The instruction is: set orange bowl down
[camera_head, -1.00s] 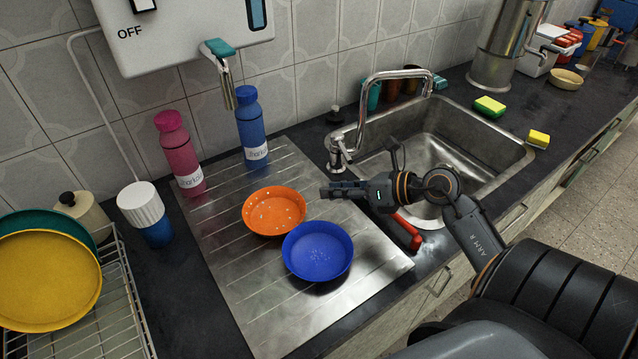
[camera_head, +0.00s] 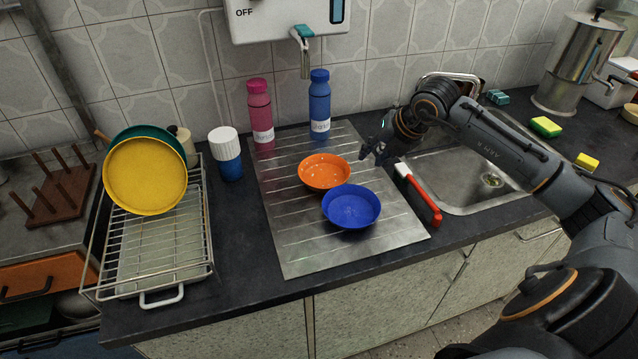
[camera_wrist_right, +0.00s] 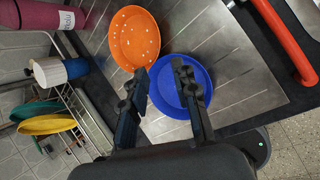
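The orange bowl (camera_head: 323,170), with white specks inside, sits upright on the steel drainboard (camera_head: 300,250). The blue bowl (camera_head: 351,206) stands just in front of it and to its right, close to its rim. My right gripper (camera_head: 371,156) is to the right of the orange bowl, raised near the sink. In the right wrist view its two fingers (camera_wrist_right: 160,78) are apart with nothing between them. There, the orange bowl (camera_wrist_right: 134,38) appears beyond the left finger and the blue bowl (camera_wrist_right: 180,84) is partly covered by the fingers. My left gripper is not in view.
Pink (camera_head: 260,112) and blue (camera_head: 319,105) bottles stand at the back of the drainboard. A red-handled brush (camera_head: 425,197) lies beside the sink (camera_head: 460,190). A dish rack (camera_head: 150,245) with plates stands at left. The drainboard's front left is clear.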

